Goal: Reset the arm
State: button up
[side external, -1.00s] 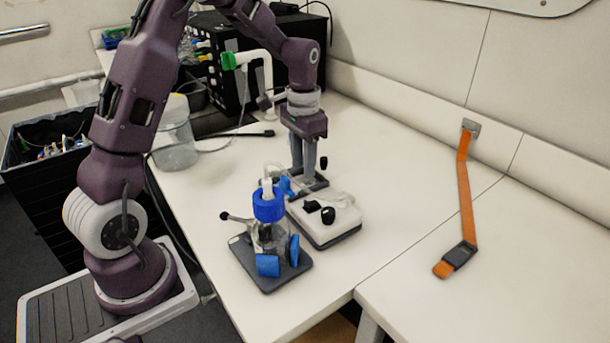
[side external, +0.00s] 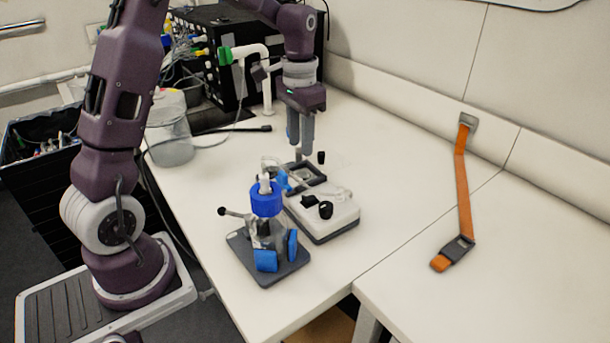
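My gripper (side external: 300,152) points straight down over the bench, above the back of a small white and grey device. Its two grey fingers are close together, and from this side I cannot tell if they are shut. I see nothing held between them, and they appear clear of the device. My arm arches over from its base at the left.
The white device (side external: 335,219) has black knobs and a dark square frame (side external: 304,175) at its back. In front, a blue-capped bottle (side external: 266,202) stands on a grey plate (side external: 285,274). A black equipment box (side external: 230,75), white pipe and clear jar (side external: 170,142) stand behind. An orange strap (side external: 463,190) lies right; bench between is clear.

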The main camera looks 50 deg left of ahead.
jog(key=s+d+r+t, duration=0.1)
jog(key=s+d+r, duration=0.4)
jog(key=r, duration=0.2)
jog(key=s+d+r+t, duration=0.1)
jog(key=s+d, duration=0.3)
jog(key=s, duration=0.5)
jog(key=s+d+r+t, duration=0.1)
jog(key=s+d+t, duration=0.2)
jog(key=s, duration=0.7)
jog(key=shift+d+r+t, duration=0.3)
jog(key=shift+d+r, duration=0.05)
jog(key=shift+d, duration=0.2)
